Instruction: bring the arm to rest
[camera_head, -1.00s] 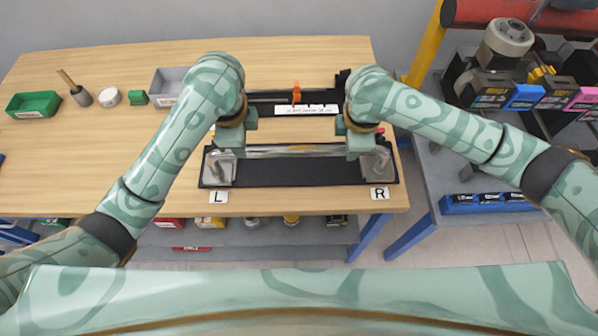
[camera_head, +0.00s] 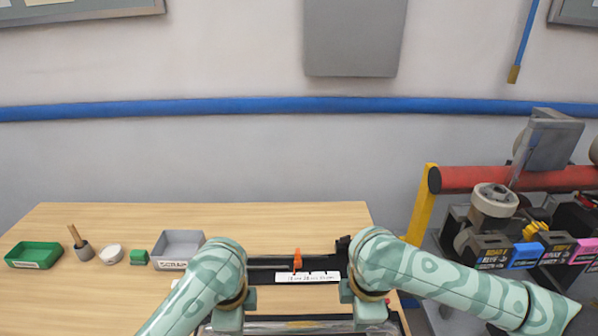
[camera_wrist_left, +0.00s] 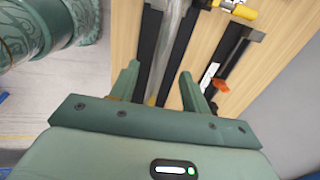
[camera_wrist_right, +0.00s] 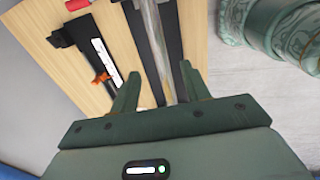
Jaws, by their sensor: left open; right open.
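My left arm's gripper (camera_head: 229,318) and my right arm's gripper (camera_head: 365,312) are at the bottom of the head view, over the table's near side. Their fingertips are hidden or cut off there. In the left wrist view the left fingers (camera_wrist_left: 160,85) stand apart. In the right wrist view the right fingers (camera_wrist_right: 158,85) also stand apart. A long shiny metal bar (camera_wrist_left: 172,45) shows in the gap between the fingers; it also shows in the right wrist view (camera_wrist_right: 153,40). I cannot tell how far it is from the fingers.
A black rail (camera_head: 265,262) with an orange piece (camera_head: 297,260) and a white label lies behind the grippers. A grey scrap tray (camera_head: 178,246), a green tray (camera_head: 35,254) and small items stand left. A machine with coloured boxes (camera_head: 525,255) stands right.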

